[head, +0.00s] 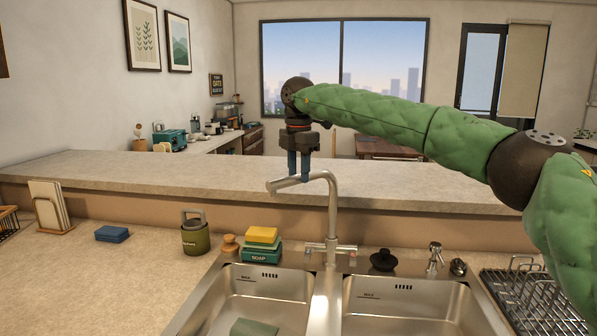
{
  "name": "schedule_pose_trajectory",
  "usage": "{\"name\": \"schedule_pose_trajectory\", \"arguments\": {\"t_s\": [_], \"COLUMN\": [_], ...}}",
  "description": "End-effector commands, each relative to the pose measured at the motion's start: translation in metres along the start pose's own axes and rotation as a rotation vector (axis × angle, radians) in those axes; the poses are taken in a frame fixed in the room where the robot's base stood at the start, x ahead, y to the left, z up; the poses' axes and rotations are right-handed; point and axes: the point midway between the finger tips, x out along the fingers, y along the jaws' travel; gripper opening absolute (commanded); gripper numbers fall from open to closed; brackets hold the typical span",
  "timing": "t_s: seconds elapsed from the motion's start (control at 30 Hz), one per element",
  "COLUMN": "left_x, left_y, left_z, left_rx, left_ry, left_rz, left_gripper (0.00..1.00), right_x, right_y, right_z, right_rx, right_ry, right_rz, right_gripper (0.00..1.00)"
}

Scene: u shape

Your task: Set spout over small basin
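The grey metal tap stands between the two sink basins; its spout (284,184) points left, with the tip toward the left basin side. The small basin, on the left (222,310), looks narrower than the right basin (420,318). My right gripper (299,179) points down from above at the spout. Its two blue fingers are apart with a gap between them, their tips at the spout's upper edge. I cannot tell whether they touch it. My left gripper is not in view.
A green soap box with yellow sponges (262,245), a green canister (195,235) and a blue sponge (112,234) stand left of the tap. A black stopper (383,260), soap dispenser (435,257) and dish rack (540,302) are right. A raised ledge (130,170) runs behind.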

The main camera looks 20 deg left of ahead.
Motion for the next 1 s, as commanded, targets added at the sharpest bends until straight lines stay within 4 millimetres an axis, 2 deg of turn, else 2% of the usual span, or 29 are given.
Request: {"name": "schedule_pose_trajectory", "arguments": {"t_s": [0.37,0.47,0.8,1.0], "left_x": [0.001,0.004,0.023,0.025], "left_y": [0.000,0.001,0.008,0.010], "left_z": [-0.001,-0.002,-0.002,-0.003], "left_rx": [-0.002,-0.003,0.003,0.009], "left_ry": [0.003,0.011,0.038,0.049], "left_rz": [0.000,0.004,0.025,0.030], "left_gripper": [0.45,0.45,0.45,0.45], "right_x": [-0.002,-0.011,-0.060,-0.075], "right_y": [0.000,0.000,0.001,0.001], "right_z": [-0.001,-0.001,0.000,0.000], "right_rx": [-0.001,-0.001,0.000,0.001], "right_ry": [0.000,-0.001,0.000,0.001], "right_rz": [-0.001,-0.001,0.000,-0.001], "right_gripper": [0.44,0.44,0.44,0.44]}}
